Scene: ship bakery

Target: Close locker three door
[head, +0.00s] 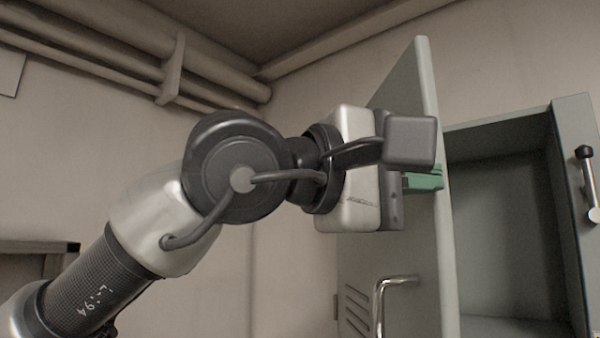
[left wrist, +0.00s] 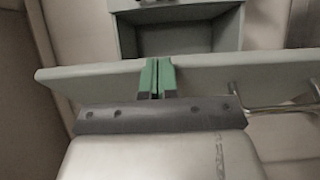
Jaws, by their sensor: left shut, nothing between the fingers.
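A grey-green locker door (head: 388,255) stands swung open beside an open locker (head: 505,225). No number shows on it, so I cannot tell whether it is locker three. It has vent slots and a metal bar handle (head: 392,283); the handle also shows at right in the left wrist view (left wrist: 262,108). My left gripper (head: 424,179) is shut and empty, its green fingers at the door's handle-side face near the free edge. In the left wrist view the fingers (left wrist: 158,76) overlap the door (left wrist: 225,75); I cannot tell if they touch. My right gripper is out of view.
The locker's inside looks empty, with a bare floor. A neighbouring locker front with a lever handle (head: 587,185) is at the right edge. Pipes (head: 130,58) run along the upper left wall. A plain wall (head: 300,95) stands behind the arm.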

